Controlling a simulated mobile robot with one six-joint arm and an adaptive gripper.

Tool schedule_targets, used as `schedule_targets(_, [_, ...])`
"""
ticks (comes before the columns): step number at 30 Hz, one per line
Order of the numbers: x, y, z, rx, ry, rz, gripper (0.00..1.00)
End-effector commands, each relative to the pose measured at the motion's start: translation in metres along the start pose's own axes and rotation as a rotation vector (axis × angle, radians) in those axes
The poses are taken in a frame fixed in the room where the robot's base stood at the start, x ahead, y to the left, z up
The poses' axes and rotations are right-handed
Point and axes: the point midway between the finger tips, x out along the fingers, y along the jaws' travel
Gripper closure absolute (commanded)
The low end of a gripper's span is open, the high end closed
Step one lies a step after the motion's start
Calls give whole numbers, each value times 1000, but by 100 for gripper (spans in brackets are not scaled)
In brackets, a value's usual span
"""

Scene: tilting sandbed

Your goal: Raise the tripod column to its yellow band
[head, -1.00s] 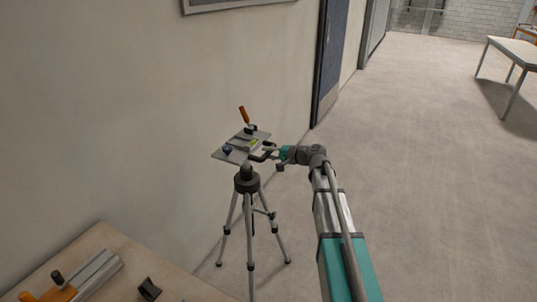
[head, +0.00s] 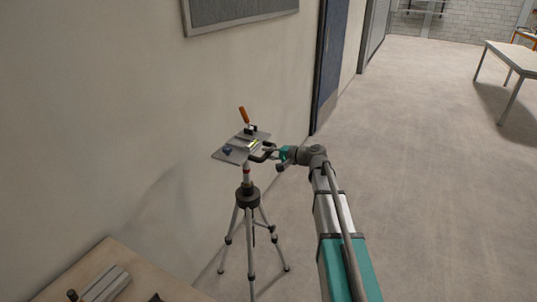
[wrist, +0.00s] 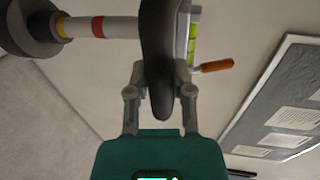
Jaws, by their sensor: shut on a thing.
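The tripod (head: 248,215) stands on the floor by the wall, its pale column (head: 246,176) upright above the dark collar (head: 248,196). A red band (head: 246,170) shows on the column; it also shows in the wrist view (wrist: 97,27). In the wrist view, the yellow band (wrist: 62,27) shows right at the edge of the collar (wrist: 28,27). A flat grey plate (head: 228,155) tops the column. My gripper (wrist: 160,92) is shut on a dark handle (wrist: 158,45) beside the plate; the finger contact is partly hidden.
An orange-handled lever (head: 243,114) and a green level vial (wrist: 194,45) are on the plate. A wooden table (head: 150,275) is at the lower left. The wall is close on the left; open floor (head: 430,180) lies to the right.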

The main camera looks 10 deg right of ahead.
Motion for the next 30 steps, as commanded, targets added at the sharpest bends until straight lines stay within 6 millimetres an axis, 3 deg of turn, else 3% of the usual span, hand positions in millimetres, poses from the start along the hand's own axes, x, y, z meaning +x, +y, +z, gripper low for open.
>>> schedule_targets(9, [1, -3, -4, 4, 6, -10, 100])
schedule_targets(10, [1, -3, -4, 4, 6, -10, 68])
schedule_targets(15, [1, -3, -2, 3, 4, -7, 37])
schedule_targets(30, [0, 1, -1, 2, 1, -4, 35])
